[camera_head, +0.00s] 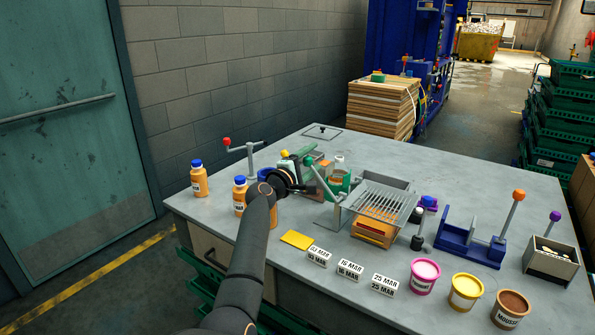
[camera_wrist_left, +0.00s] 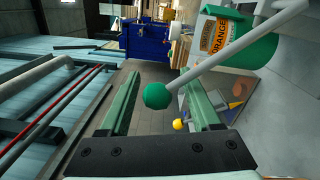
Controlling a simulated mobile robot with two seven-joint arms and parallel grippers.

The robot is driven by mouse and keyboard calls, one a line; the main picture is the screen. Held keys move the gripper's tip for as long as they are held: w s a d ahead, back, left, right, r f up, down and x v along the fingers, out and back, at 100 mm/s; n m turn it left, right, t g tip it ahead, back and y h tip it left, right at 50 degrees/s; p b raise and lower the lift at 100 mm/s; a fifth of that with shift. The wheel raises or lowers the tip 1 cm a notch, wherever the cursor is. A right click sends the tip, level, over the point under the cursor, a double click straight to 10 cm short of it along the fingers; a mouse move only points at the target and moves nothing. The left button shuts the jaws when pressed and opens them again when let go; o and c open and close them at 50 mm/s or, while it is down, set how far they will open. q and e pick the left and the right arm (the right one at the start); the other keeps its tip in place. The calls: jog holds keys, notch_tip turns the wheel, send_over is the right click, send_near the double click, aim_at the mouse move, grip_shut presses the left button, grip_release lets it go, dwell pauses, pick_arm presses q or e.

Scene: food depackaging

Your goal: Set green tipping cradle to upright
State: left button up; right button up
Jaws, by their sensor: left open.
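The green tipping cradle (camera_head: 339,186) stands near the middle of the table and holds a container with an orange label. In the left wrist view the cradle (camera_wrist_left: 258,50) is at the upper right, with the label reading "ORANGE". A grey lever runs from it to a green ball knob (camera_head: 308,160), leaning up and left in the head view. My left gripper (camera_head: 300,178) is open beside the lever. In the left wrist view the knob (camera_wrist_left: 157,95) shows between the open fingers (camera_wrist_left: 162,86), with no clear grip on it. My right gripper is not in view.
A wire rack (camera_head: 384,203) stands right of the cradle. A red-knobbed lever (camera_head: 228,142) and orange bottles (camera_head: 199,180) are at the left. Date cards (camera_head: 350,270), tubs (camera_head: 466,292) and a blue cradle (camera_head: 466,245) occupy the front and right. The table's far right is clear.

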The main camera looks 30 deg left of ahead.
pick_arm(q)
jog(key=s, duration=1.1)
jog(key=shift+s+f, duration=0.25)
